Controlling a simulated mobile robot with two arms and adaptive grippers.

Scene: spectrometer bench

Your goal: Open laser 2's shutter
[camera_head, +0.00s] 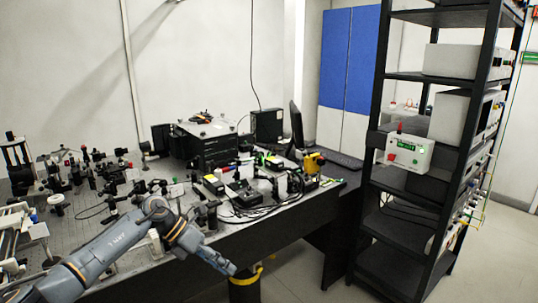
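My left arm reaches in from the lower left over the optical table's front edge. My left gripper (222,264) is at its end, pointing down and right, small and dark against the floor; I cannot tell whether it is open. My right gripper is not in view. A white control box (408,153) with a green display and red and green buttons sits on the rack.
The optical table (265,224) is crowded with mounts and black cables. A black shelf rack (380,188) holding several instruments stands at the right. A monitor (297,126) and keyboard (341,160) are behind. Floor (300,268) between table and rack is clear.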

